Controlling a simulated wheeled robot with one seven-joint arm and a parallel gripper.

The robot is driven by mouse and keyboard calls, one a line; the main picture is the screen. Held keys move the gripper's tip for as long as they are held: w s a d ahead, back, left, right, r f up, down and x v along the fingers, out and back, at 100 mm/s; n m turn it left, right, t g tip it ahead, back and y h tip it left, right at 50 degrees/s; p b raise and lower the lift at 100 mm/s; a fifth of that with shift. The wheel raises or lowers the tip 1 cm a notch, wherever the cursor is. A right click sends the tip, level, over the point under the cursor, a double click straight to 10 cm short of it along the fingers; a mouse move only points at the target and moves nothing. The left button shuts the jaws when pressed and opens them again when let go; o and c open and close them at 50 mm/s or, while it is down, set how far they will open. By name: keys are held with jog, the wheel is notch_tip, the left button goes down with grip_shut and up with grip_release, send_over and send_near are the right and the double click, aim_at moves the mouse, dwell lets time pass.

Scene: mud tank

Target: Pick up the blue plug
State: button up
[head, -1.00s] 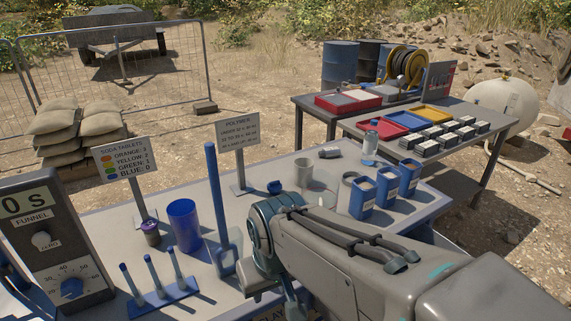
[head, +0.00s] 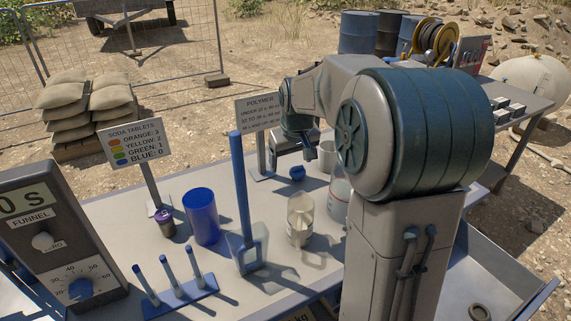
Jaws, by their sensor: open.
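A small dark-blue round piece, which looks like the blue plug (head: 297,172), sits on the grey table right of the polymer sign. My gripper (head: 295,149) is just above and behind it in the picture, pointing down, with its fingers apart. I see nothing between the fingers. The gap between the fingers and the plug is hard to judge from this one view, and my arm hides the table to the right.
A polymer sign (head: 259,113) stands close left of my gripper. A beige mug (head: 327,156), a clear beaker (head: 339,196) and a jug (head: 301,219) stand near the plug. A tall blue paddle (head: 242,190) and blue cup (head: 201,216) stand left.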

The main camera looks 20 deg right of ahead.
send_near(298, 167)
notch_tip(298, 167, up, 2)
jog(key=s+d, duration=0.1)
jog(key=s, duration=0.1)
jog(key=shift+t+y, duration=0.4)
jog(key=x, duration=0.8)
jog(key=shift+w+d+f, duration=0.2)
jog(key=shift+w+f, duration=0.05)
jog(key=shift+w, duration=0.05)
jog(key=x, duration=0.2)
jog(key=p+x, duration=0.1)
jog(key=x, duration=0.1)
jog(key=shift+s+a, duration=0.1)
jog(key=shift+a, duration=0.2)
jog(key=shift+w+f, duration=0.25)
jog(key=shift+f, duration=0.35)
jog(key=c, duration=1.1)
